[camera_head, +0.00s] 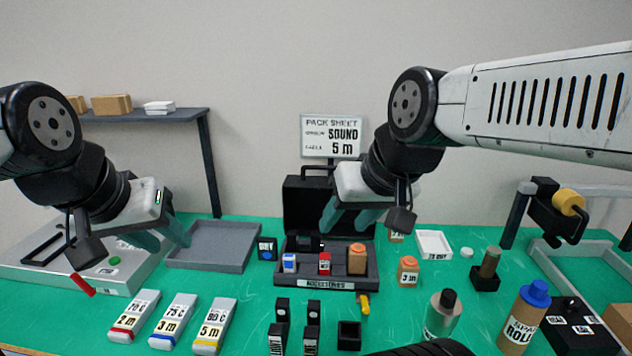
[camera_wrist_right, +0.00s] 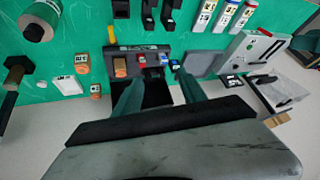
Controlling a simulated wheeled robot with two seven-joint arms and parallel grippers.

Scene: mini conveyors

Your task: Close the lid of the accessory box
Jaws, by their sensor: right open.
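The black accessory box (camera_head: 366,284) stands on the green table, its front labelled ACCESSORIES. Its lid (camera_head: 299,208) stands upright at the back, open. The box holds a blue-and-white item (camera_head: 289,263), a red item (camera_head: 324,264) and an orange-brown bottle (camera_head: 357,260). My right gripper (camera_head: 350,217) is open, in front of the lid's right part in the head view and hiding some of it. In the right wrist view its fingers (camera_wrist_right: 157,93) are apart, with the dark lid (camera_wrist_right: 156,97) showing between them. My left gripper (camera_head: 160,238) looks open and empty, left of the grey tray.
A grey tray (camera_head: 213,262) lies left of the box. Three labelled packs (camera_head: 174,320) lie at the front left. Black holders (camera_head: 297,325) stand before the box. Bottles (camera_head: 441,315) and a small orange-brown jar (camera_head: 408,271) stand to its right. A sign (camera_head: 331,136) stands behind.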

